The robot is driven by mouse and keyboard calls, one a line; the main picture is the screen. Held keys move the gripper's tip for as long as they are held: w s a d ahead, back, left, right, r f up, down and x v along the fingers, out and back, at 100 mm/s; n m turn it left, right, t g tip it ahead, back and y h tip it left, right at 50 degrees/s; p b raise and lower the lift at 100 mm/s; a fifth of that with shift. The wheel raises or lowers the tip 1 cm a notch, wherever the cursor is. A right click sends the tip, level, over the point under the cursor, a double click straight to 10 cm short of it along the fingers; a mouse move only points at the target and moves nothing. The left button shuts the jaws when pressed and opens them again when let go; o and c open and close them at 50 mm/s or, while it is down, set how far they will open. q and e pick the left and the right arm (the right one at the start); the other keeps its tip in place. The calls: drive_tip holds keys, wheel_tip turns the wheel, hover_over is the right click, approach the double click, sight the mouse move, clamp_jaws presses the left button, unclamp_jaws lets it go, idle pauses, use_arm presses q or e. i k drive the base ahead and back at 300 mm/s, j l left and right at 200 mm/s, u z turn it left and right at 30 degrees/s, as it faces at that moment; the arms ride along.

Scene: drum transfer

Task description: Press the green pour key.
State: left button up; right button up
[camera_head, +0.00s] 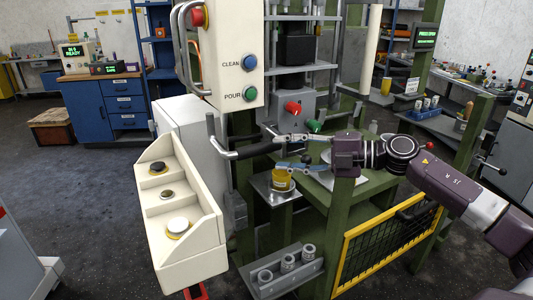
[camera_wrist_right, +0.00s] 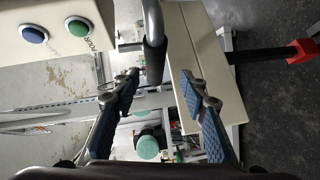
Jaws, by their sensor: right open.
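The green POUR key (camera_head: 249,93) is a round button on the lower part of the cream control panel (camera_head: 228,40), below the blue CLEAN key (camera_head: 249,62). In the right wrist view the green key (camera_wrist_right: 78,27) is at the upper left, beside the blue key (camera_wrist_right: 33,33). My right gripper (camera_head: 276,151) is open, its blue-padded fingers apart, below and right of the green key and not touching it. In the wrist view the right gripper (camera_wrist_right: 161,82) has a dark handle grip (camera_wrist_right: 154,55) showing between its fingers; contact is unclear. My left gripper is out of view.
The dark-gripped bar (camera_head: 245,152) sticks out below the panel. A yellow cup (camera_head: 281,180) stands on a small metal shelf below the gripper. A cream button box (camera_head: 190,255) is at lower left. Green posts and a yellow-framed mesh guard (camera_head: 385,245) stand right.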

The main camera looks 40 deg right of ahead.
sight(251, 93)
drive_tip(key=z, duration=1.25)
